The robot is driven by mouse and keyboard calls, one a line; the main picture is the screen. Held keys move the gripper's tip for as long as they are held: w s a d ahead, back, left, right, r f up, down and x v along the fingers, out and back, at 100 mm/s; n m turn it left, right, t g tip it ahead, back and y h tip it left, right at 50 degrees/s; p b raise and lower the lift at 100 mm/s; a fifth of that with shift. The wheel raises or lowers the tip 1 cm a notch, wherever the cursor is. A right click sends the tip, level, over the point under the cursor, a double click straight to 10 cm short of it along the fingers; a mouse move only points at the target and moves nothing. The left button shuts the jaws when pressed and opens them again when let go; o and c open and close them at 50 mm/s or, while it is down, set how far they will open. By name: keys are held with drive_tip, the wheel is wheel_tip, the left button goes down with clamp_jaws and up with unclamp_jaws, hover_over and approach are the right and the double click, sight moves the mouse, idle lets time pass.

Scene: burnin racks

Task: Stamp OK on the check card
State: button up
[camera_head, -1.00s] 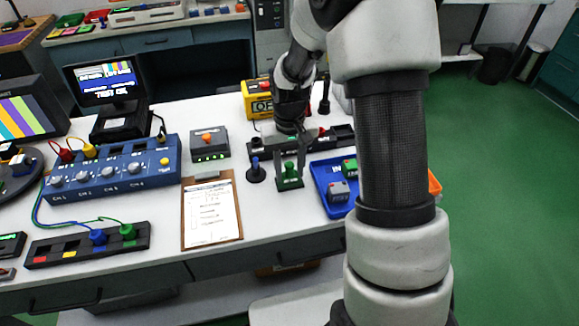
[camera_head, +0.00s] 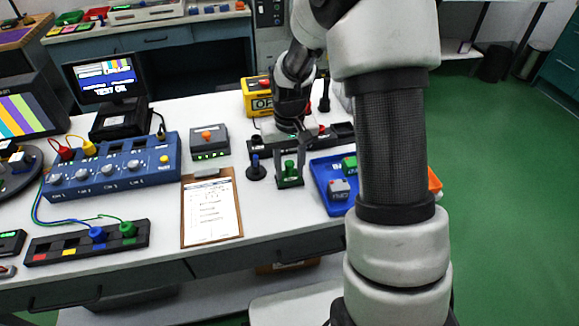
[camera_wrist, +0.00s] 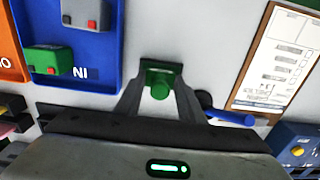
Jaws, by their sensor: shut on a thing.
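The check card (camera_head: 211,208) is a white printed sheet on a brown clipboard lying flat on the bench; part of it also shows at the upper right of the wrist view (camera_wrist: 283,55). A green-handled stamp (camera_head: 289,169) stands upright at a small dark green stand (camera_head: 290,184), right of the clipboard. My gripper (camera_wrist: 159,80) is shut on the green stamp, its fingers on either side of the handle (camera_wrist: 159,91) in the wrist view. The stamp still appears at its stand. Its lower face is hidden, so I cannot read its mark.
A blue tray (camera_head: 321,172) with grey and green blocks lies to the right. A blue channel box (camera_head: 115,170) is at the left, a grey box with an orange button (camera_head: 209,141) behind the clipboard.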

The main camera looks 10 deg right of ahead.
drive_tip(key=shift+f, duration=0.45)
idle(1.1)
drive_tip(key=shift+r+p, duration=2.3)
drive_tip(key=shift+r, duration=1.25)
